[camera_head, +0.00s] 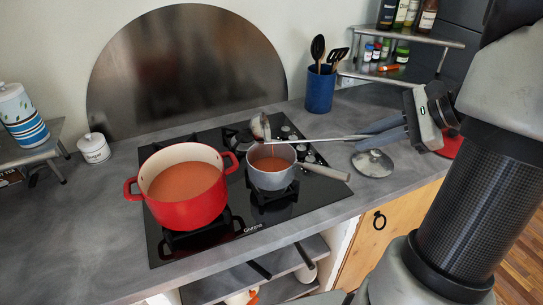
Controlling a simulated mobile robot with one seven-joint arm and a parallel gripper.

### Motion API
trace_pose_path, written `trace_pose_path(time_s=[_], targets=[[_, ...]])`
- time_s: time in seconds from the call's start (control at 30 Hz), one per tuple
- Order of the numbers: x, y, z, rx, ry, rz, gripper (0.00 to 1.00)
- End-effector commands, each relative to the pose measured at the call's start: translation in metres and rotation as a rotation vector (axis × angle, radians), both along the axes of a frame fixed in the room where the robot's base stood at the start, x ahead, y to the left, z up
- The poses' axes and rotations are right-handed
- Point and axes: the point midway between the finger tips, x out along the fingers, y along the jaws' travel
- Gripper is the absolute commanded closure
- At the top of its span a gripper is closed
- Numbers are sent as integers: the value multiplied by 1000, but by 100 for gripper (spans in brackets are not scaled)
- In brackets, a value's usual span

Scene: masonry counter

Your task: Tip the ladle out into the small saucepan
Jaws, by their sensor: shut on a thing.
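My gripper (376,133) is at the right of the hob, shut on the handle of the metal ladle (330,139). The handle reaches left, nearly level, over the small saucepan (270,182). The ladle's bowl is tipped on its side above the saucepan's back rim, with reddish liquid on it. A thin red streak shows below the bowl, over the saucepan. The grey saucepan stands on a right burner and holds orange-red soup (268,165). Its handle points right. The large red pot (190,210) stands to its left, also holding orange-red soup.
A glass lid (373,163) lies on the counter right of the hob, below my gripper. A blue utensil crock (320,90) stands behind. A small white lidded jar (94,148) is at the left. A metal splashback (185,70) rises behind the hob. The front-left counter is clear.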

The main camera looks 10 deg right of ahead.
Motion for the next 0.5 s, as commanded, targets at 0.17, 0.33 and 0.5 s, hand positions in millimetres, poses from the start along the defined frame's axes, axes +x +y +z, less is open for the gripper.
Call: trace_pose_path(time_s=[0.17, 0.33, 0.5], targets=[[0, -1, -4, 12, -5, -1, 100], [-1, -2, -7, 24, -9, -1, 100], [-1, -3, -10, 38, -14, 0, 100]])
